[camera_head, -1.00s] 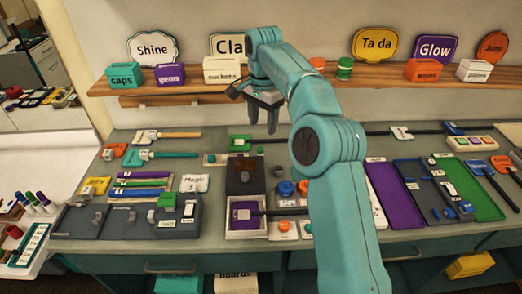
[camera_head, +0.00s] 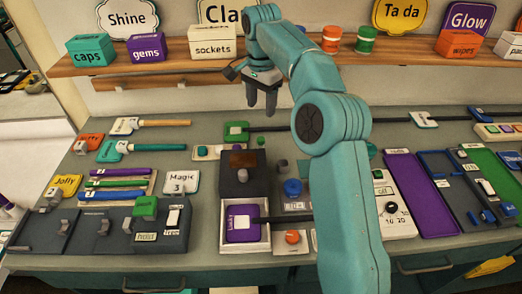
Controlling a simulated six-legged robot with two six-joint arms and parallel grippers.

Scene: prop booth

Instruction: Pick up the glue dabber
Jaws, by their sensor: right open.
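I cannot tell for sure which tool is the glue dabber. Several flat-headed tools lie on the grey counter. One has a white-and-yellow head and a wooden handle (camera_head: 124,126), and a teal-headed one (camera_head: 111,151) lies below it at the left. A green-headed tool (camera_head: 236,132) with a long dark handle lies at the middle back. A purple-headed piece (camera_head: 242,223) with a dark handle sits in a white tray (camera_head: 264,246). My right gripper (camera_head: 261,110) is open and empty, pointing down above the back of the counter. My left gripper is not in view.
A wooden shelf (camera_head: 160,66) with labelled boxes and signs runs behind the counter. A dark box (camera_head: 243,190) stands at the middle front. A purple tray (camera_head: 416,195) lies at the right. My right arm hides part of the counter's middle.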

